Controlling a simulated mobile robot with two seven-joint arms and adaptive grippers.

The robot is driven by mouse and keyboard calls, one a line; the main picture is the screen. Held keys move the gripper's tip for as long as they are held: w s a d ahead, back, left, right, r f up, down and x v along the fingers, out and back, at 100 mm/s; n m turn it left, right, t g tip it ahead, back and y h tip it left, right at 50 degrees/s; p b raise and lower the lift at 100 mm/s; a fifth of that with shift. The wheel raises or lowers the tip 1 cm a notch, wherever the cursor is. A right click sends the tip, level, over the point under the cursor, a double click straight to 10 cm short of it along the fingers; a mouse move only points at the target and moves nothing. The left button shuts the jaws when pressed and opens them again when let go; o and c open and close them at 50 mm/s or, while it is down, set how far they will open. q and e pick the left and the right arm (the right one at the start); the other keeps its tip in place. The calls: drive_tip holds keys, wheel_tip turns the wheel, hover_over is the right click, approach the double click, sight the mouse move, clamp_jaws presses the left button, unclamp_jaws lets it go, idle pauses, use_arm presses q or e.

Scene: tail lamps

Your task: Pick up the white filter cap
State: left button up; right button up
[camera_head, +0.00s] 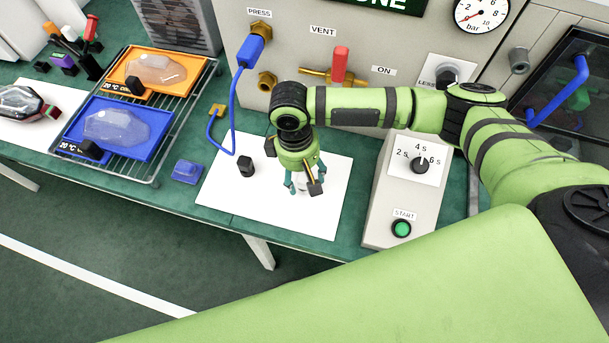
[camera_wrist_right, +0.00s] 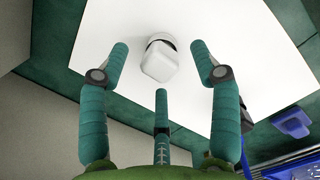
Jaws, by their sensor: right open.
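The white filter cap (camera_wrist_right: 161,62) is a small rounded white block with a round base, on a white sheet (camera_wrist_right: 245,40) in the right wrist view. In the head view my gripper mostly hides it; a pale bit (camera_head: 302,182) shows between the fingers. My right gripper (camera_head: 303,188) points down over the sheet. Its teal fingers are open in the right wrist view (camera_wrist_right: 158,50), one on each side of the cap and a third below it in the picture. I see no clear contact. My left gripper is not in view.
A black knob-like piece (camera_head: 246,167) stands on the sheet, left of my gripper. A small blue block (camera_head: 187,171) lies left of the sheet. A grey timer box (camera_head: 377,221) stands to the right. A blue hose (camera_head: 233,115) hangs behind. A wire rack (camera_head: 196,92) holds orange and blue trays.

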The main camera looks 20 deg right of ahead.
sight(303, 177)
wheel_tip(303, 177, down, 3)
drive_tip(key=shift+s+r, duration=0.1)
drive_tip(key=shift+r, duration=0.1)
drive_tip(key=shift+f, duration=0.45)
drive_tip(key=shift+c, duration=0.4)
drive_tip(key=c, duration=1)
drive_tip(key=shift+r, duration=0.25)
wheel_tip(303, 177, up, 4)
drive_tip(key=shift+f+b, duration=0.1)
drive_tip(key=shift+b, duration=0.25)
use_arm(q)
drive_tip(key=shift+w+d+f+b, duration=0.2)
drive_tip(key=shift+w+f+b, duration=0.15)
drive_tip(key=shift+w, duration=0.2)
use_arm(e)
drive_tip(key=s+d+r, duration=0.3)
drive_tip(key=s+r, duration=0.3)
drive_tip(key=s, duration=0.5)
drive_tip(key=shift+d+r, duration=0.2)
drive_tip(key=shift+r, duration=0.2)
